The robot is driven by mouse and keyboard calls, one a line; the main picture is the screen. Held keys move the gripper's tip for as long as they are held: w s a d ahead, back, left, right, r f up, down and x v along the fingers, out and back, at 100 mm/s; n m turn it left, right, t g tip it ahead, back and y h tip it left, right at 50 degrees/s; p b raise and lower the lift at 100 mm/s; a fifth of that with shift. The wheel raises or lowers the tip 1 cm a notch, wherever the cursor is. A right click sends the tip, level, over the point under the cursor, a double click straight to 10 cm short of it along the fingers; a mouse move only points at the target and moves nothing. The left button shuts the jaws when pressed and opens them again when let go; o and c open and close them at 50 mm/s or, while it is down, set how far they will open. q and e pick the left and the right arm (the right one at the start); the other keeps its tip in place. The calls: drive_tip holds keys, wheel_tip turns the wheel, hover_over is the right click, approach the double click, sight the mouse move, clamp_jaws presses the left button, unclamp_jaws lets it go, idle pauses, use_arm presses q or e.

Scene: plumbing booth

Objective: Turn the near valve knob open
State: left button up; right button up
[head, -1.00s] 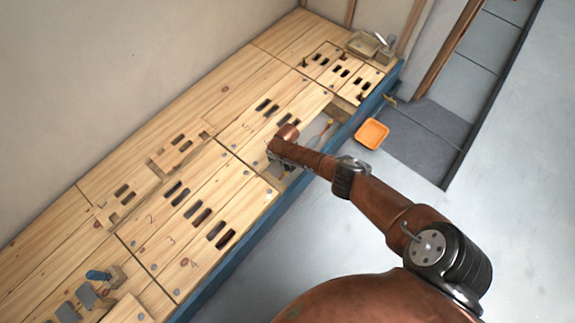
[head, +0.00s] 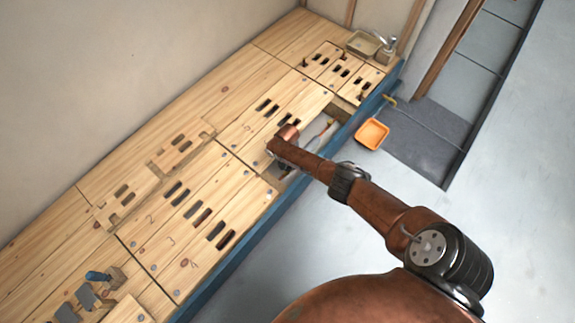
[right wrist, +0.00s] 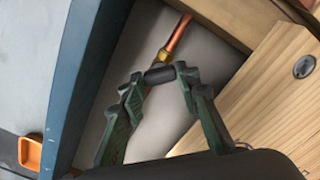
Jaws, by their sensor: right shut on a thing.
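The near valve knob (right wrist: 160,75) is a short dark cylinder in the right wrist view. It sits at the end of a brass fitting (right wrist: 163,56) on a copper pipe (right wrist: 179,33), inside an opening in the wooden floor. The fingertips of my right gripper (right wrist: 161,77) are shut on the knob, one on each side. In the head view my right gripper (head: 283,165) reaches down into the opening and my own arm mostly hides the knob there. My left gripper is in neither current view.
Wooden panels (head: 190,225) with dark slots surround the opening. A blue edge beam (head: 233,252) runs along its right side. An orange tray (head: 372,134) lies on the grey floor beyond it. The grey floor is otherwise mostly clear.

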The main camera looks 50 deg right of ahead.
drive_tip(key=n, duration=0.3)
drive_tip(key=shift+s+a+f+n, duration=0.1)
drive_tip(key=shift+n, duration=0.2)
drive_tip(key=n, duration=0.2)
drive_tip(key=shift+n, duration=1.7)
drive_tip(key=shift+s, duration=0.1)
drive_tip(key=o, duration=1.2)
drive_tip(key=shift+c, duration=0.2)
